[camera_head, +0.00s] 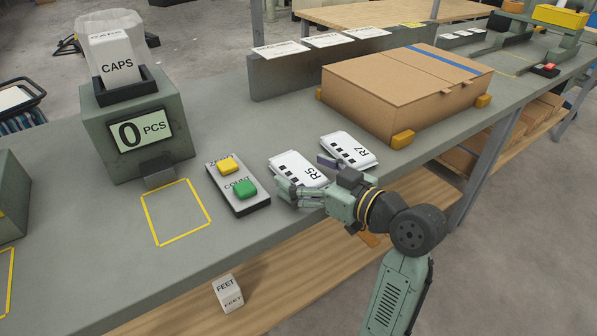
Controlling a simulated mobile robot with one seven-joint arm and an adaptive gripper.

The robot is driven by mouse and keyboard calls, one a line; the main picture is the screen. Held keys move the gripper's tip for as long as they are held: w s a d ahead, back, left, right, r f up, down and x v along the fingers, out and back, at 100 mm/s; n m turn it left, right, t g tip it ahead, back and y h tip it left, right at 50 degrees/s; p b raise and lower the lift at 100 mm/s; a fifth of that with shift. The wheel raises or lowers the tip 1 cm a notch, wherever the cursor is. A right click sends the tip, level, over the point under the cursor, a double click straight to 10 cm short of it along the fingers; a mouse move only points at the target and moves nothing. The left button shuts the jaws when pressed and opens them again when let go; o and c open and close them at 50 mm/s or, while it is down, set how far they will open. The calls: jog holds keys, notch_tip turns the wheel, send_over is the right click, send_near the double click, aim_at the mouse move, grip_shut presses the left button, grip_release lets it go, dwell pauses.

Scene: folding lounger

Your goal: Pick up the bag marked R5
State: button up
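The bag marked R5 (294,166) is a flat white packet with black squares, lying on the grey bench. My gripper (303,175) is at the bag's near right side, with its fingers spread apart. One finger is near the bag's lower edge and the other is toward the gap between the two bags. The gripper hides part of the R5 bag's near end. I cannot tell whether the fingers touch the bag. A similar bag marked R7 (350,149) lies just to the right, close to the upper finger.
A button box (237,188) with yellow and green buttons is left of R5. A counter (140,131) reading 0 PCS stands farther left. A cardboard box (400,83) sits behind R7, between orange corner blocks. A FEET box (228,292) is on the lower shelf.

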jog(key=c, duration=1.2)
